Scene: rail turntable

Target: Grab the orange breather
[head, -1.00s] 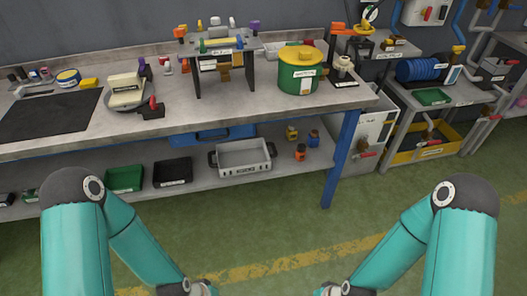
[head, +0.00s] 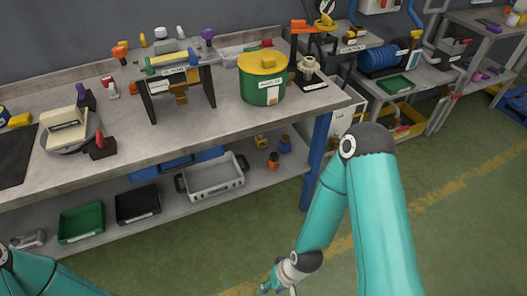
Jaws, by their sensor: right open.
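Several orange things show, and none is clearly marked as the breather. An orange knob-like piece (head: 119,53) stands at the left end of a small rack (head: 180,68) on the workbench, in a row with white and purple pieces. A small orange bottle (head: 273,161) stands on the lower shelf. An orange part (head: 299,26) tops a stand at the bench's right end. My right gripper (head: 268,286) is open at the bottom edge, low in front of the bench and apart from all of these. My left gripper is out of view; only part of that arm shows.
A green pot with a yellow lid (head: 263,82) stands on the bench (head: 190,125), right of the rack. A pan (head: 72,137) stands at left. Below are a grey crate (head: 213,181) and black and green bins. The green floor (head: 450,230) at right is clear.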

